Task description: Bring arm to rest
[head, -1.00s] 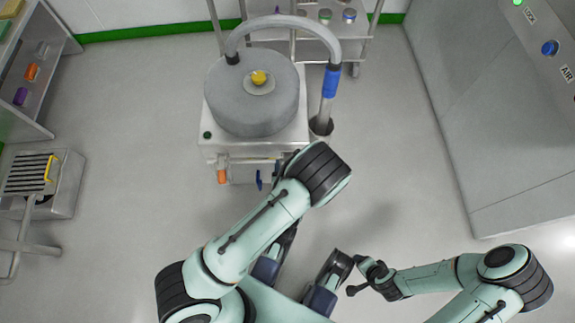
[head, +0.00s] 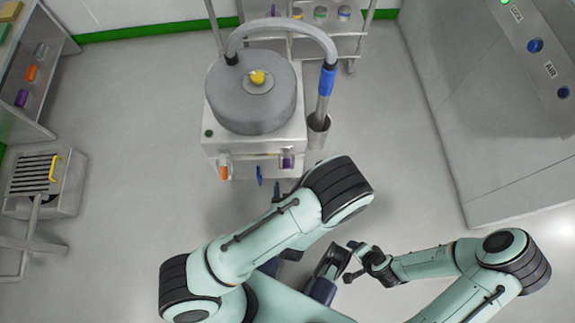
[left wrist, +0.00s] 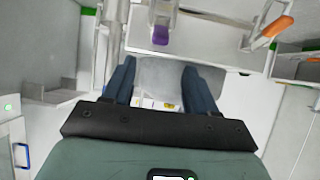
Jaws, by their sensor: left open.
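My left arm (head: 270,235) comes in from the left and bends over the front of the machine. Its left gripper (left wrist: 160,88) shows in the left wrist view as two dark blue fingers, apart, with no object held between them. In the head view the arm hides most of this gripper; only a dark part shows just below the machine front. My right arm (head: 440,262) is folded at lower right. Its dark end shows near the picture's lower middle, too small to tell the jaw state.
A steel machine with a grey round drum (head: 250,95) and a hose stands ahead. Its front bears an orange handle (head: 225,172) and a purple one (head: 287,159). A shelf (head: 40,105) is at left, a grey cabinet (head: 480,130) at right. Floor between machine and cabinet is clear.

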